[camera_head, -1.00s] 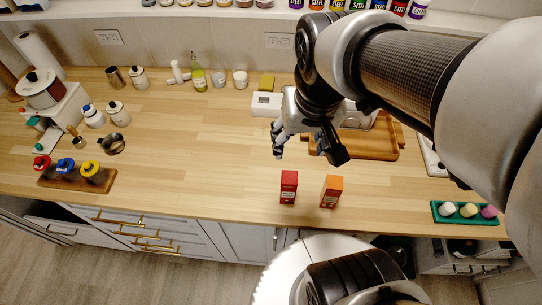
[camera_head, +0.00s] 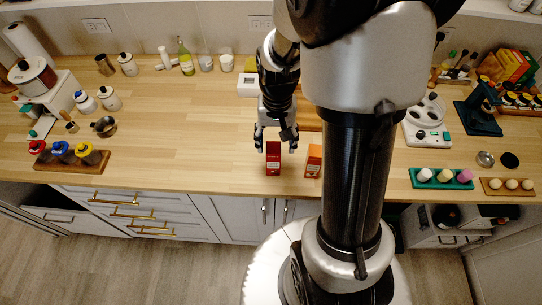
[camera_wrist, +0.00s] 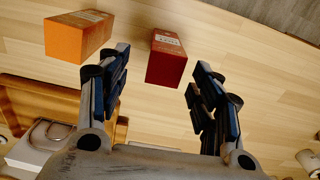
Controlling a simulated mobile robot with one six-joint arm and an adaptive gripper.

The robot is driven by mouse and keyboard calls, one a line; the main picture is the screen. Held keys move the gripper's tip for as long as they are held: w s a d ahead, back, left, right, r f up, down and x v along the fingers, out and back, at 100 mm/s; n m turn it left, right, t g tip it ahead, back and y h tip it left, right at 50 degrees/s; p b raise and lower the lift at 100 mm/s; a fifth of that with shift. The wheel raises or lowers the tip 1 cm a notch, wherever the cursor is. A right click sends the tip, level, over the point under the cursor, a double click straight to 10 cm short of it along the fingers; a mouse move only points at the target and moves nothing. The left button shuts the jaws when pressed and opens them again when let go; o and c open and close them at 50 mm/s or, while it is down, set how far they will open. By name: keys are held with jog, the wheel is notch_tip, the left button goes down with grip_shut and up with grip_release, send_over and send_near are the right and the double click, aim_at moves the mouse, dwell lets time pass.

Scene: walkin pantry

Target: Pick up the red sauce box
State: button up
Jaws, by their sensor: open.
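The red sauce box (camera_head: 273,160) stands upright on the wooden counter near its front edge. It also shows in the wrist view (camera_wrist: 167,60), ahead of the fingertips and between their lines. My gripper (camera_head: 275,143) is open and empty, with its fingers pointing down just above and behind the red box, one to each side of it. In the wrist view my gripper (camera_wrist: 160,72) has a wide gap between its fingers. Whether either finger touches the box cannot be told.
An orange box (camera_head: 313,160) stands just right of the red box, close to one finger in the wrist view (camera_wrist: 78,37). A green tray (camera_head: 441,186) with several small items lies to the right. The counter (camera_head: 190,150) left of the red box is clear.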

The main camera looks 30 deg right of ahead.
aim_at(273, 156)
jog(key=f, duration=0.2)
jog(key=f+b, duration=0.1)
jog(key=f, duration=0.2)
jog(key=f+b, duration=0.1)
jog(key=f, duration=0.2)
jog(key=shift+w+a+f, duration=0.2)
jog(key=shift+w, duration=0.1)
jog(key=shift+c, duration=0.4)
jog(key=c, duration=1.1)
jog(key=shift+r, duration=0.15)
jog(key=shift+c, duration=0.2)
